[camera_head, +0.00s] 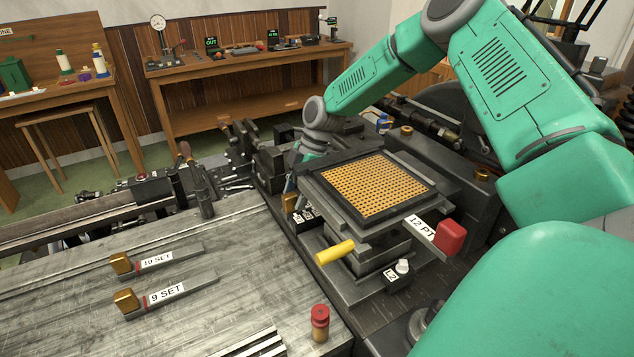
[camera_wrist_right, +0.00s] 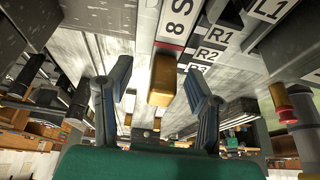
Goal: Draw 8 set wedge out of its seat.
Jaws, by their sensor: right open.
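The 8 set wedge shows in the right wrist view as a white label (camera_wrist_right: 177,22) reading "8 S", cut off at the top edge, with a brass block (camera_wrist_right: 163,80) at its near end. My right gripper (camera_wrist_right: 158,76) is open, with one blue-grey finger on each side of the brass block. Gaps show between the fingers and the block. In the head view a brass block (camera_head: 290,202) shows beside the dark machine, below my right wrist. The seat and most of the wedge are hidden there. My left gripper is not in view.
Wedges labelled 10 SET (camera_head: 157,261) and 9 SET (camera_head: 166,295) lie on the grey metal bed. The matrix case (camera_head: 375,186) stands close to my right wrist. A yellow handle (camera_head: 335,252), a 12 PT piece (camera_head: 420,227) and a red-topped post (camera_head: 320,322) stand nearby.

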